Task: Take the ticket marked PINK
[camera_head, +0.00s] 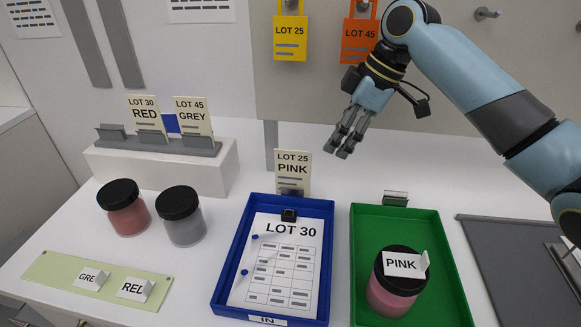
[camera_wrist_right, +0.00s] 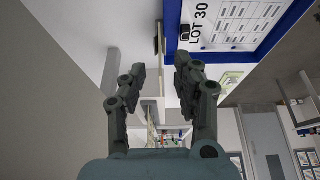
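The ticket marked LOT 25 PINK (camera_head: 293,170) is cream and stands upright at the back edge of the blue tray (camera_head: 217,291). My right gripper (camera_head: 340,147) is to the right of this ticket and a little higher in the picture, apart from it. In the right wrist view its two fingers (camera_wrist_right: 161,68) are spread with nothing held between them. A thin edge ahead of the fingers there may be the ticket seen edge-on; I cannot tell. A smaller PINK label (camera_head: 402,264) is on the pink jar (camera_head: 388,299). My left gripper is not in view.
RED (camera_head: 147,113) and GREY (camera_head: 193,116) tickets stand in a rack on a white block. Red (camera_head: 128,218) and grey (camera_head: 185,226) jars stand before it. The green tray (camera_head: 455,290) holds the pink jar. Yellow (camera_head: 290,38) and orange (camera_head: 358,40) tags hang behind.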

